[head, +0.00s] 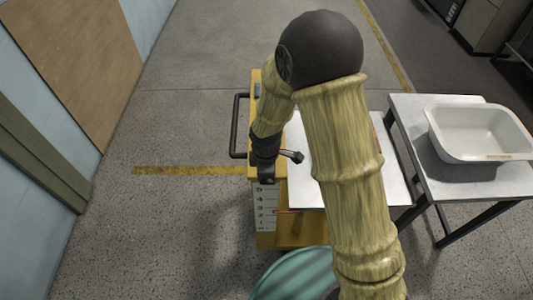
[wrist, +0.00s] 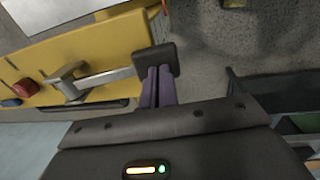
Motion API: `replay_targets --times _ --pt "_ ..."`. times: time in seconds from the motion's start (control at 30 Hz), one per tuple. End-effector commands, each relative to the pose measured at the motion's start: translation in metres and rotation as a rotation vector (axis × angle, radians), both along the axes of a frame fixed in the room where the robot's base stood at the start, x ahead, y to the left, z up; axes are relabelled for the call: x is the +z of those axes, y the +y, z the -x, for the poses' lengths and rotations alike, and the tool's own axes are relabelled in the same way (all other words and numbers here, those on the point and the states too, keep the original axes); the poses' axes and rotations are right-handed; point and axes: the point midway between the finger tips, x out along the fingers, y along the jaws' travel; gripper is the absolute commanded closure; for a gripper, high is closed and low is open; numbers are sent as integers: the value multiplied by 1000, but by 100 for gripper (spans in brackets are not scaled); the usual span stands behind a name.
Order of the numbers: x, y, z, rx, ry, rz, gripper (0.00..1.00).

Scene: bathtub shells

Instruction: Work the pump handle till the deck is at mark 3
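The yellow lift cart (head: 266,238) stands mid-floor, its white deck (head: 308,180) partly hidden behind my arm. A white scale with numbered marks (head: 264,208) is on its near end. A thin red pointer (head: 287,212) sits beside the lower half of the scale; I cannot read its exact mark. The pump handle (wrist: 105,78) is a grey metal lever ending in a black block grip (wrist: 155,60). My gripper (wrist: 160,76) has its purple fingers close together, tips at the grip, which looks wider than they are. It also shows in the head view (head: 266,172); contact is unclear.
A white bathtub shell (head: 480,132) rests on a side table (head: 450,180) right of the cart. A black push bar (head: 238,126) juts from the cart's left. A red knob (wrist: 25,88) sits beyond the lever. A teal round object (head: 295,276) is at front. Left floor is clear.

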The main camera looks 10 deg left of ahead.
Motion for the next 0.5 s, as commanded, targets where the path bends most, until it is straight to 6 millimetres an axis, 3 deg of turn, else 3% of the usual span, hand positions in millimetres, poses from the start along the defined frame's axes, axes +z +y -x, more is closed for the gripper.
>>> replay_targets --times 0.2,0.5 --pt "-8 -3 5 -1 18 10 100" --pt "-3 -4 6 -2 19 11 100"
